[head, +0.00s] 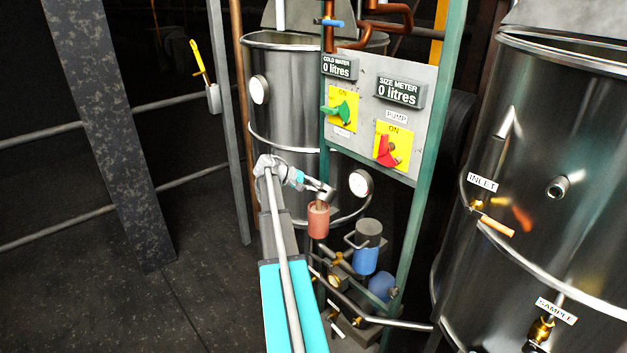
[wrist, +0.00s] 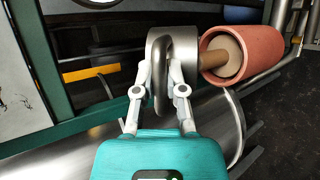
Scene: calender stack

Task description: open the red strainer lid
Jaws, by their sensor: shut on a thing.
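The red strainer (head: 318,222) is a small red cylinder below the control panel. In the wrist view its round mouth (wrist: 226,58) shows open, with a tan core inside. Its steel lid (head: 327,194) is clear of the rim and tilted in the head view. A tan stem (wrist: 212,58) spans the gap between lid and strainer in the wrist view; I cannot tell which it belongs to. My gripper (head: 308,182) is shut on the lid's looped handle (wrist: 161,75), one finger on each side. The fingertips (wrist: 160,75) are partly hidden by the handle.
A blue strainer (head: 366,260) with a steel lid (head: 369,232) stands to the right of the red one. A green frame post (head: 425,160), pipes (head: 365,305) and the panel (head: 367,90) are close by. Steel tanks (head: 285,85) stand behind and right. Floor on the left is open.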

